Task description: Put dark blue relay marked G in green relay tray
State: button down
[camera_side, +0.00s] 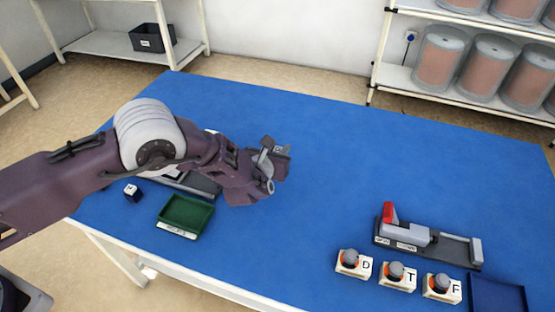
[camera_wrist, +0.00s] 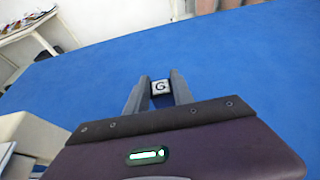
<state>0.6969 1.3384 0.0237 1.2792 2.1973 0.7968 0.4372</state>
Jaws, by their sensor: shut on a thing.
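The relay marked G (camera_wrist: 161,87) shows a pale top face with a black G between my two finger tips in the wrist view. My gripper (camera_wrist: 159,92) is shut on it. In the side view my gripper (camera_side: 274,153) is raised over the blue table, right of the green tray, and the relay (camera_side: 283,150) shows small at its tips. The green relay tray (camera_side: 186,213) lies near the table's front left edge, with a white label on its front. It looks empty.
A small dark block with a white marked top (camera_side: 131,191) stands left of the tray. A grey fixture (camera_side: 195,184) is partly hidden behind my arm. At the right are a red-and-grey clamp fixture (camera_side: 430,243), several lettered knobs (camera_side: 397,276) and a dark blue tray (camera_side: 498,294).

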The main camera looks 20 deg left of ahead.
aim_at(277, 150)
notch_tip(277, 150, up, 6)
jog(key=shift+f, duration=0.1)
jog(key=s+a+r+n+y, duration=0.3)
jog(key=s+a+r+y, duration=0.1)
jog(key=s+a+r, duration=1.35)
jog(key=a, duration=0.8)
jog(key=shift+s+a+r+g, duration=0.2)
jog(key=shift+s+a+g, duration=0.15)
jog(key=shift+s, duration=0.1)
jog(key=shift+r, duration=0.1)
